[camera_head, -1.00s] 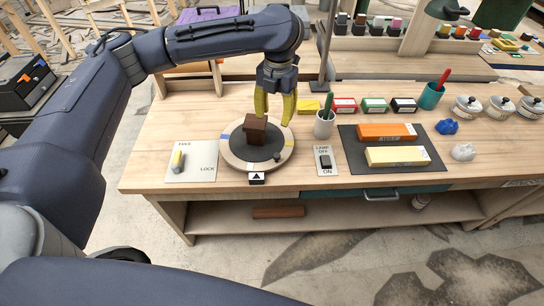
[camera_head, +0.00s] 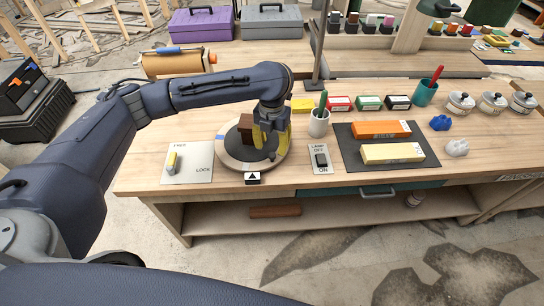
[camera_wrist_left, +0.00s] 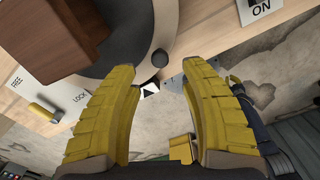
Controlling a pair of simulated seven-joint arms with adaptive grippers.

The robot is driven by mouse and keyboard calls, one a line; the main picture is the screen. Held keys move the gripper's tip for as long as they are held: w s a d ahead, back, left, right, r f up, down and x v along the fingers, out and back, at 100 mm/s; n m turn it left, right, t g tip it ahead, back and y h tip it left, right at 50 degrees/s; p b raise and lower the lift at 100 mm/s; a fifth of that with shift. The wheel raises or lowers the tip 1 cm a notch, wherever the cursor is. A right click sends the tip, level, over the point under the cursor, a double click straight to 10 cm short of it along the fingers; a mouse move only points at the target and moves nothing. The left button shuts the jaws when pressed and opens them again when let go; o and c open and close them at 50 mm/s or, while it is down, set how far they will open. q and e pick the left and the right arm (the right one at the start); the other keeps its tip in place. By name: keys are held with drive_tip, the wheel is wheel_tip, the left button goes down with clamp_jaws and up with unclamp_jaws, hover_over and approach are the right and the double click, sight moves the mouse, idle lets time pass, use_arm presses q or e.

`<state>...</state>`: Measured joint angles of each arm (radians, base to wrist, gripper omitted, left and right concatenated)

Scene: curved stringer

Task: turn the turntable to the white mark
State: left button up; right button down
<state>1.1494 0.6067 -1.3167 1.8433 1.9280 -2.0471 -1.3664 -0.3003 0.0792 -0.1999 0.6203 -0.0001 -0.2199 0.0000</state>
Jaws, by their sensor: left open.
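The turntable (camera_head: 231,161) is a round disc with a dark grey top and a pale rim, lying on the bench. A brown block (camera_head: 246,124) stands on it. A blue mark (camera_head: 220,137) shows on the rim's left side; I cannot make out a white mark. A black triangle pointer plate (camera_head: 252,178) sits at its front edge. My left gripper (camera_head: 271,146) is low over the disc's right part, fingers pointing down. In the left wrist view, its yellow fingers (camera_wrist_left: 158,72) are open, with a small dark knob (camera_wrist_left: 160,57) in line with the gap. Contact is unclear. My right gripper is out of view.
A FREE/LOCK plate with a yellow lever (camera_head: 172,160) lies left of the turntable. A lamp switch (camera_head: 321,159) and a grey cup (camera_head: 319,124) stand close on the right. Sharpening stones (camera_head: 393,153) lie on a dark mat further right.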

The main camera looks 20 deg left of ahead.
sight(272, 155)
use_arm(q)
drive_tip(key=shift+f, duration=3.15)
drive_tip(key=shift+c, duration=0.4)
clamp_jaws()
